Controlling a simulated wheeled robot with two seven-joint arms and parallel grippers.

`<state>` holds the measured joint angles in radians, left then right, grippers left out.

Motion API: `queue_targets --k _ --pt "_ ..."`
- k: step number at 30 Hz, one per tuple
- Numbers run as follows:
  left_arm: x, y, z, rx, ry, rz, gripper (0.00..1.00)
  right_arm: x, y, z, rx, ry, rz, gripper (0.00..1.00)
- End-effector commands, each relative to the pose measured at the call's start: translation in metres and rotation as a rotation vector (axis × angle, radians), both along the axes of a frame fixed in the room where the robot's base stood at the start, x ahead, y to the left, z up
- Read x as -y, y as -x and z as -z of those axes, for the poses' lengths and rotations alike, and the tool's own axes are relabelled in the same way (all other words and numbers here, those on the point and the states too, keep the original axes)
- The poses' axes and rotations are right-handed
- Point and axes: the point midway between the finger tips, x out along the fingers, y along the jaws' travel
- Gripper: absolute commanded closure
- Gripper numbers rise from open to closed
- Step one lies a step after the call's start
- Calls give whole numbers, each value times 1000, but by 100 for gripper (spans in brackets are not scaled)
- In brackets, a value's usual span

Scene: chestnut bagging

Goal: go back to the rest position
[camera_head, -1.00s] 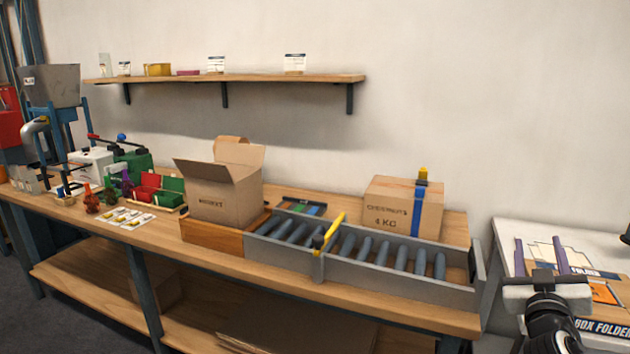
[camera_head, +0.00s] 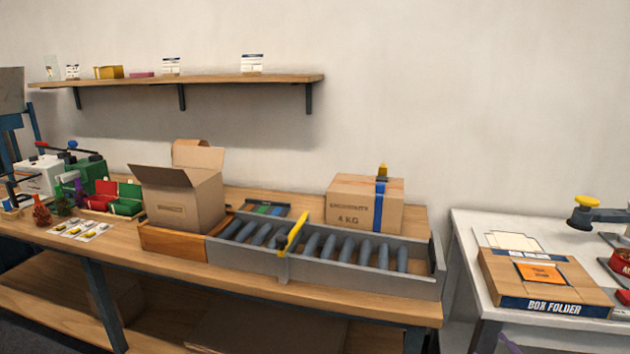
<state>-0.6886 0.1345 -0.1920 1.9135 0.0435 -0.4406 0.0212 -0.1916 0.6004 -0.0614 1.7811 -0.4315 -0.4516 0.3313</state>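Only a small purple piece, apparently part of my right gripper (camera_head: 509,346), shows at the bottom edge, in front of the white table at right. Too little of it shows to tell whether it is open or shut. My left gripper is out of view. An open cardboard box (camera_head: 182,200) stands on a wooden platform (camera_head: 172,241) at the left end of the roller conveyor (camera_head: 362,281). A closed, taped carton marked 4 KG (camera_head: 350,207) stands behind the conveyor.
The white table (camera_head: 470,258) holds a box folder (camera_head: 545,280) and a yellow-knobbed device (camera_head: 586,205). On the wooden bench (camera_head: 130,258) at left are red and green bins (camera_head: 120,205), cards and a red net bag (camera_head: 42,213). A shelf (camera_head: 215,80) hangs above.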

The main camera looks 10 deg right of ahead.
Motion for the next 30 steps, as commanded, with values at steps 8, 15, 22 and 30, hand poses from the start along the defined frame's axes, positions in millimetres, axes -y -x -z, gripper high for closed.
queue_targets --k 8,15,22,30 --pt "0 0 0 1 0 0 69 -74 127 131 -340 -146 -132 56" --pt "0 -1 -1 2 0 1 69 -118 213 179 -522 -247 -195 56" --pt "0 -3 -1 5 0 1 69 -167 249 195 -565 -400 -172 56" --pt "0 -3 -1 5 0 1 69 -234 246 192 -515 -628 -72 56"
